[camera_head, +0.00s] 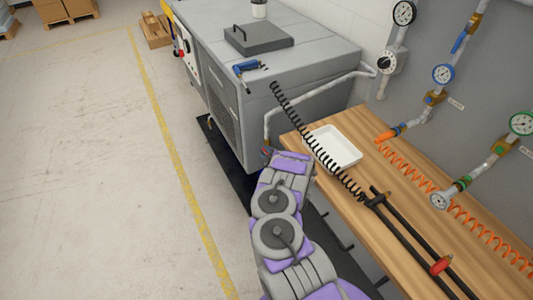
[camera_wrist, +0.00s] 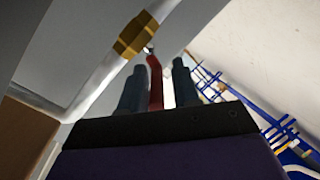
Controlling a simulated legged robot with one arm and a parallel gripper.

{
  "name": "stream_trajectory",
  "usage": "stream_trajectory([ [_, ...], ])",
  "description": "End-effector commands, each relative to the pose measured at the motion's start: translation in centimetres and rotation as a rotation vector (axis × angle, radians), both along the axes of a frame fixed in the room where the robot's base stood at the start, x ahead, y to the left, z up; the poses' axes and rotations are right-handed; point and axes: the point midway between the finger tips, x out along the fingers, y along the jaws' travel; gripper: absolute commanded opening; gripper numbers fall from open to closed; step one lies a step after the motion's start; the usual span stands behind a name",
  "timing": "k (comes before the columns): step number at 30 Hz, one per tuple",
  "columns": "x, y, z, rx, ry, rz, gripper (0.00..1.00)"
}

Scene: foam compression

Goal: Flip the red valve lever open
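In the wrist view, the red valve lever (camera_wrist: 155,88) extends down from a brass valve body (camera_wrist: 135,36) on a pale pipe (camera_wrist: 98,75). My gripper (camera_wrist: 157,67) has its two dark fingers apart, one on each side of the lever. The lever lies close to the left finger; whether they touch cannot be told. A gap shows between the lever and the right finger. In the head view, my arm reaches toward the pipe (camera_head: 267,128) at the grey machine's corner. My fingers and most of the valve are hidden there.
The grey machine (camera_head: 237,100) stands just beyond my arm. A wooden bench (camera_head: 410,190) with a white tray (camera_head: 337,146) is to the right. Open floor (camera_head: 90,170) lies to the left.

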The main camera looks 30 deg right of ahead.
Motion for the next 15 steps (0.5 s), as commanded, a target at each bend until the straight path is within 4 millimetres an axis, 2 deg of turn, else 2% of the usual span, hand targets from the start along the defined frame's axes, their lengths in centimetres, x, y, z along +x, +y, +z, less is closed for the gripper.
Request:
stream_trajectory([
  [3, 0.0, -0.02, 0.11, 0.0, -0.002, 0.0, 0.4],
  [15, -0.32, -0.01, 0.45, 0.0, -0.004, -0.001, 0.4],
])
